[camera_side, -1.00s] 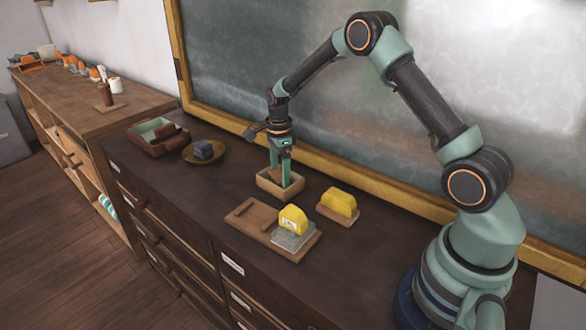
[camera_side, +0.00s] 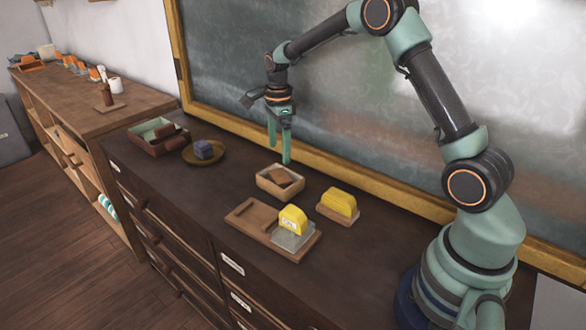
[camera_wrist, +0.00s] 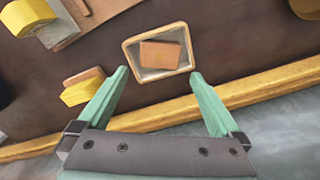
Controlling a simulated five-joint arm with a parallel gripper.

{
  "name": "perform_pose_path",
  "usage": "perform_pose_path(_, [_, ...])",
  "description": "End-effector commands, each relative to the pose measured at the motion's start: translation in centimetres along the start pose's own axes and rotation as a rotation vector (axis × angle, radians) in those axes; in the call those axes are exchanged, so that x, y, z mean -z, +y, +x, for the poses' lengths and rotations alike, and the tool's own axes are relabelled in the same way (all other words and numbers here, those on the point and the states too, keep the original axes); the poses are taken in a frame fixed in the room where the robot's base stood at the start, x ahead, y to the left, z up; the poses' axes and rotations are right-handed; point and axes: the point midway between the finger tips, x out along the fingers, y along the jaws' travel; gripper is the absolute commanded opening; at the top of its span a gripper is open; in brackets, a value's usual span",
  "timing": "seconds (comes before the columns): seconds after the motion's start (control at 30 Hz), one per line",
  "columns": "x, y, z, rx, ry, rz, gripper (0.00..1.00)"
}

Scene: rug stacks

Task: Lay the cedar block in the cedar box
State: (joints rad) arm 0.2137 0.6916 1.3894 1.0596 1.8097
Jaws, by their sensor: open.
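The cedar block (camera_side: 284,177) is a brown wooden block lying inside the cedar box (camera_side: 264,186), a small light-wood open box on the dark cabinet top. In the side view the block looks slightly tilted. In the wrist view the block (camera_wrist: 161,54) lies within the rim of the box (camera_wrist: 130,57), apart from my fingers. My gripper (camera_side: 279,156) is open and empty above the box. Its two green fingers (camera_wrist: 158,82) stand apart in the wrist view with nothing between them.
A wooden tray (camera_side: 245,224) with a yellow-topped block (camera_side: 293,219) stands in front of the box. Another yellow block (camera_side: 339,202) sits on wood to its right. A round dish (camera_side: 218,158) with a dark blue block and a green-lined box (camera_side: 150,132) stand left. The chalkboard frame (camera_side: 390,187) runs behind.

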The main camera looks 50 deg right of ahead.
Motion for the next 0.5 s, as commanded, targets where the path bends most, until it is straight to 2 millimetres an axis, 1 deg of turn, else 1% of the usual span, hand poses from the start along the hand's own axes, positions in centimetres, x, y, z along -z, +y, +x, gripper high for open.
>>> perform_pose_path(0.03, [0.0,-0.1,-1.0,0.004,-0.001,0.000,1.00])
perform_pose_path(0.1, [0.0,-0.1,-2.0,0.003,-0.001,0.000,1.00])
perform_pose_path(0.2, [0.0,-0.1,-3.1,0.002,-0.001,0.000,1.00])
perform_pose_path(0.33, [-0.1,0.1,-4.0,0.004,-0.001,-0.012,1.00])
perform_pose_path(0.47, [-0.5,1.1,-5.9,0.032,-0.006,-0.121,1.00])
perform_pose_path(0.5, [-0.6,1.7,-6.8,0.048,-0.008,-0.181,1.00])
